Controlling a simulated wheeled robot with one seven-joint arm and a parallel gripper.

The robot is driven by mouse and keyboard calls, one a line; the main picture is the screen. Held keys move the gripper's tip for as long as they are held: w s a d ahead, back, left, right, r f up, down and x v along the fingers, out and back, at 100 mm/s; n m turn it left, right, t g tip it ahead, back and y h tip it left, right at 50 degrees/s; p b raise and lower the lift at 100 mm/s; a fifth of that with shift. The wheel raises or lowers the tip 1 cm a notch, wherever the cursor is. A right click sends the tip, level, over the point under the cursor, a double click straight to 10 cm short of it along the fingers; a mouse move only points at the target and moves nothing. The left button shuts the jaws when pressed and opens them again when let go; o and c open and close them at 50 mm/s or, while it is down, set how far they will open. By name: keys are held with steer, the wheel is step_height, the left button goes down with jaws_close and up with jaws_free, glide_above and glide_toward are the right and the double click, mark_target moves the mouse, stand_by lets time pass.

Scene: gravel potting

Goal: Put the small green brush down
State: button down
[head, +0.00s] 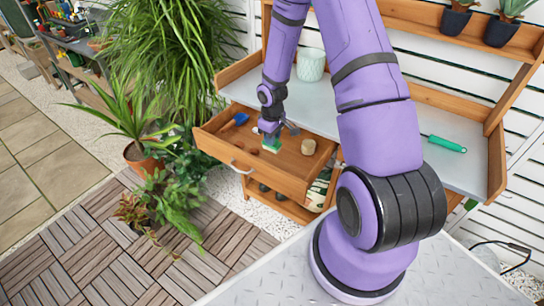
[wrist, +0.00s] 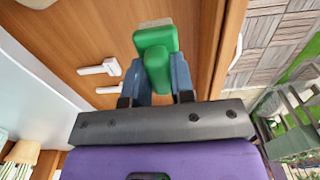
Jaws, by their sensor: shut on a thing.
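My gripper (head: 270,138) is shut on the small green brush (head: 271,147) and points down into the open wooden drawer (head: 245,160). In the wrist view the brush (wrist: 155,42) sits between the two blue-grey fingers of my gripper (wrist: 157,72), its green block past the fingertips. The brush is low, over the drawer's floor. I cannot tell whether it touches the floor. Pale bristles show only slightly at the far edge of the block.
The drawer also holds a blue-handled tool (head: 237,120), a tan round object (head: 308,146) and white T-shaped pieces (wrist: 101,68). A pale pot (head: 311,65) and a green-handled tool (head: 445,144) are on the grey bench top (head: 405,115). Plants stand at the left.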

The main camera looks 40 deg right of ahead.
steer(key=shift+f, duration=3.65)
steer(key=shift+f, duration=0.1)
steer(key=c, duration=1)
jaws_free()
